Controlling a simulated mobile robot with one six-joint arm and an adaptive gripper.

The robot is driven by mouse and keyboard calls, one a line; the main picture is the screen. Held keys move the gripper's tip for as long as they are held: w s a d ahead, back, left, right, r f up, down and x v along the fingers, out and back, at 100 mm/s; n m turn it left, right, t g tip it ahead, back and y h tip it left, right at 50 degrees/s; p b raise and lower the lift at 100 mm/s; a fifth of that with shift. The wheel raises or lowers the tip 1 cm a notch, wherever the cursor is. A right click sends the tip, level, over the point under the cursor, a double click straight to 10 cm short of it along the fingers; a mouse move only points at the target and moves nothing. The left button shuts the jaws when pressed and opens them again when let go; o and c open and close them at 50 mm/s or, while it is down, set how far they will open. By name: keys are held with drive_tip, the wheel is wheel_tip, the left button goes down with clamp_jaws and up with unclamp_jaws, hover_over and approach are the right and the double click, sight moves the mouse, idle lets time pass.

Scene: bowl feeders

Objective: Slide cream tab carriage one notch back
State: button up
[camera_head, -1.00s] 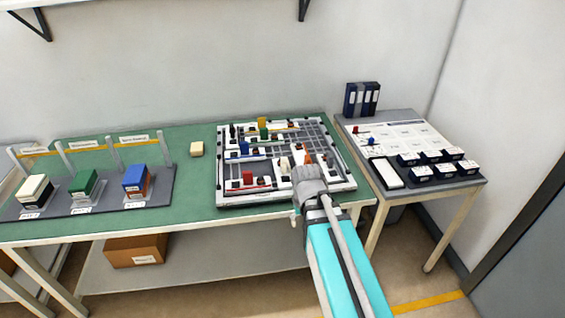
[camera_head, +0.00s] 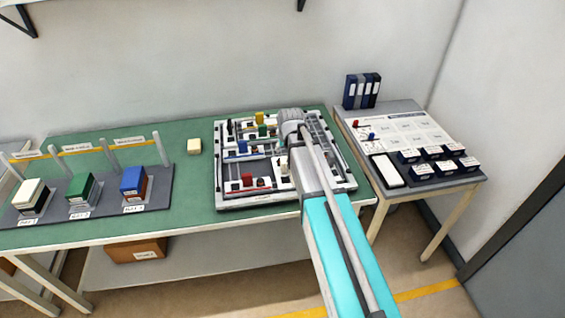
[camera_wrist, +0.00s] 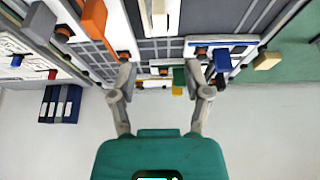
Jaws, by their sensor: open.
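The cream tab carriage (camera_wrist: 160,14) shows at the top middle of the wrist view, on the slotted board (camera_head: 262,204). In the head view my arm covers or borders that part of the board. My gripper (camera_wrist: 160,77) is open and appears empty, its two fingers spread. It is above the rear part of the board, apart from the cream tab. In the wrist view the green tab (camera_wrist: 179,76) appears between the fingers, closer to the right one. I cannot tell the height gap.
An orange tab (camera_wrist: 94,18), a blue tab (camera_wrist: 221,62) and a yellow tab (camera_wrist: 177,91) stand near the gripper. A loose cream block (camera_head: 194,146) lies left of the board. Blocks on a grey stand (camera_head: 108,203) are farther left; a side table (camera_head: 352,119) is right.

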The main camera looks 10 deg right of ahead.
sight(283, 161)
drive_tip(key=shift+f, duration=0.2)
drive_tip(key=b+x, duration=1.2)
drive_tip(key=x, duration=0.1)
drive_tip(key=shift+f+b, duration=0.2)
drive_tip(key=shift+b, duration=0.15)
idle(0.4)
drive_tip(key=shift+c, duration=0.3)
clamp_jaws()
drive_tip(key=shift+w, duration=0.1)
